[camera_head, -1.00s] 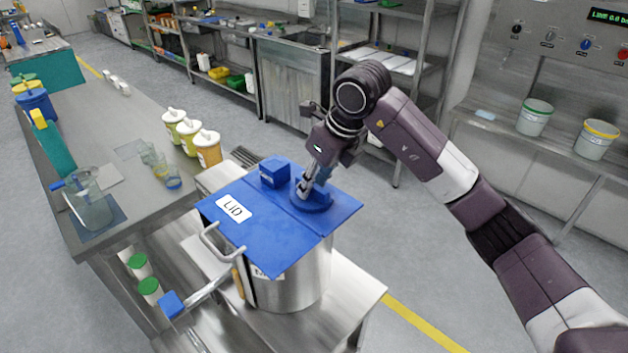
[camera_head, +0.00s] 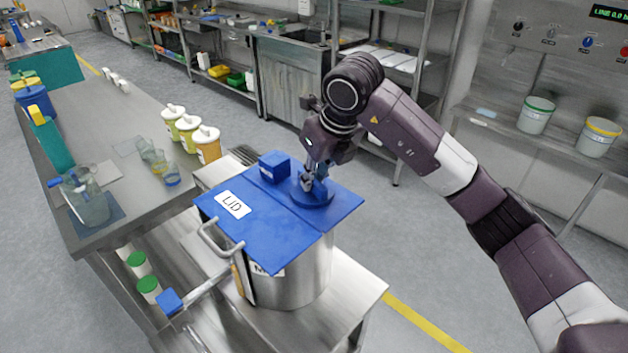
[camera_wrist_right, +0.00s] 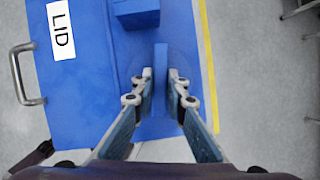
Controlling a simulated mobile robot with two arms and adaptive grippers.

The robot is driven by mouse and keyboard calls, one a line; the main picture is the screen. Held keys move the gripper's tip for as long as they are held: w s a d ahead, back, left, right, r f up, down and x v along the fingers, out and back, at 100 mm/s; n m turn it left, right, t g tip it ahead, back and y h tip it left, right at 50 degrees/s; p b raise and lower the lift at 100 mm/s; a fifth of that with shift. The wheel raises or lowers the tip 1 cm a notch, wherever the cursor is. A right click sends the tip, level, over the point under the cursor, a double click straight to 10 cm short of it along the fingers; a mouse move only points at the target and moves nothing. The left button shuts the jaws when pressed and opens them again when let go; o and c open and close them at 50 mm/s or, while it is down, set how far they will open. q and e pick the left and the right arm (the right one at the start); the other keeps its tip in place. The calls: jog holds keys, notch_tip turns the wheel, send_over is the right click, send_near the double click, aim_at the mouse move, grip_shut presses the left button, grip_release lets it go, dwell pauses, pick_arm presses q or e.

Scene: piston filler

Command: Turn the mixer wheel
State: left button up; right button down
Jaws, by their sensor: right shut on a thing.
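The mixer wheel (camera_head: 316,198) is a round blue disc with a raised bar, on the right part of the blue lid of a steel mixing vessel (camera_head: 297,280). My right gripper (camera_head: 311,184) points down onto the wheel and is shut on its bar. In the right wrist view, the fingers of my right gripper (camera_wrist_right: 162,88) lie on both sides of the upright blue bar of the wheel (camera_wrist_right: 161,62). The fingers hide part of the wheel. My left gripper is not in view.
A blue block (camera_head: 274,166) stands on the lid (camera_head: 265,225) close to the wheel. A metal handle (camera_head: 217,238) sticks out at the lid's left edge. Yellow-labelled bottles (camera_head: 206,146) stand on the bench to the left. Open floor lies right of the vessel.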

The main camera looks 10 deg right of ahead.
jog(key=m+h+b, duration=0.1)
jog(key=m, duration=0.1)
jog(key=m+h+b, duration=0.1)
jog(key=m+b, duration=0.1)
jog(key=m, duration=0.1)
jog(key=shift+a+t, duration=0.15)
jog(key=shift+t, duration=0.15)
jog(key=shift+m+h+b, duration=0.5)
jog(key=shift+m+b, duration=0.2)
jog(key=shift+m, duration=0.4)
jog(key=shift+w+a+r+m+h, duration=0.1)
jog(key=shift+m+h, duration=0.2)
jog(key=shift+m, duration=0.6)
jog(key=m+g+h, duration=0.1)
jog(key=m, duration=0.1)
jog(key=shift+r+m, duration=0.1)
jog(key=shift+m, duration=0.3)
jog(key=m+h, duration=0.1)
jog(key=m, duration=0.2)
jog(key=shift+w+a+m+g+p, duration=0.1)
jog(key=shift+m+g+p, duration=0.2)
jog(key=shift+g+p, duration=0.1)
jog(key=m+g, duration=0.1)
jog(key=m, duration=0.2)
jog(key=shift+w+m+h+p, duration=0.1)
jog(key=shift+m+h+p, duration=0.2)
jog(key=shift+p, duration=0.1)
jog(key=shift+m+g+p, duration=0.35)
jog(key=shift+m+g, duration=0.45)
jog(key=shift+m, duration=0.8)
